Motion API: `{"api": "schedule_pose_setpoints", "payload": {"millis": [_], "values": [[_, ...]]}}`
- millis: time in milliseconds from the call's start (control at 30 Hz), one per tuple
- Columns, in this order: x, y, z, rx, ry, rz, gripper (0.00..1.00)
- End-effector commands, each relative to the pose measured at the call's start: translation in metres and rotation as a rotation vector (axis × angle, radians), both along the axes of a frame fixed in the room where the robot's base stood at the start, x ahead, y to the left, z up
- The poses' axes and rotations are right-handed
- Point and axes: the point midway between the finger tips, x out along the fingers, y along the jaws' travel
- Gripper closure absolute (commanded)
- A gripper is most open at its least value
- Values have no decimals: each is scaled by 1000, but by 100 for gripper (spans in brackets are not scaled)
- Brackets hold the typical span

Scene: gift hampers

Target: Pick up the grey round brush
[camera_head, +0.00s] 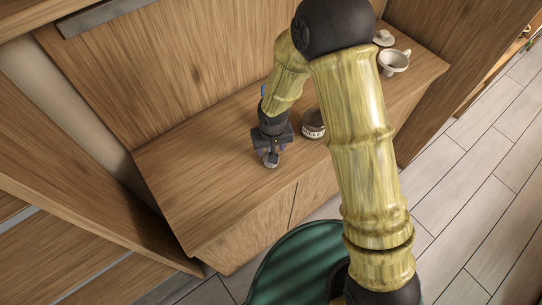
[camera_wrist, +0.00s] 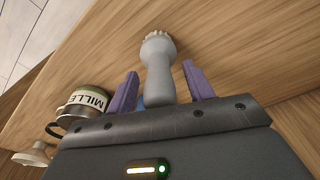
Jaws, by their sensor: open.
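The grey round brush (camera_wrist: 158,70) shows in the wrist view, with a rounded head with pale bristles and a grey handle. It lies between the two purple fingers of my gripper (camera_wrist: 160,90), which are apart, with a gap visible on each side of the handle. In the head view my gripper (camera_head: 269,152) is low over the wooden counter, and a small grey part of the brush (camera_head: 271,162) shows beneath it. The rest of the brush is hidden there by my gripper.
A jar with a label (camera_head: 313,124) stands close to the right of my gripper; it also shows in the wrist view (camera_wrist: 88,101). A white cup (camera_head: 394,62) and a pale lidded item (camera_head: 383,38) stand at the back right. The counter (camera_head: 200,170) is clear on the left.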

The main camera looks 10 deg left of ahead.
Motion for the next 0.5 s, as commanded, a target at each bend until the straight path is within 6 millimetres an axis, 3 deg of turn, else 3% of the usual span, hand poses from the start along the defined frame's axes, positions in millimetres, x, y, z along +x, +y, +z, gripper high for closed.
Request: {"api": "schedule_pose_setpoints", "payload": {"millis": [33,267,500], "values": [[0,0,0,0,0,0,52],[0,0,0,0,0,0,96],[0,0,1,0,-1,0,97]]}}
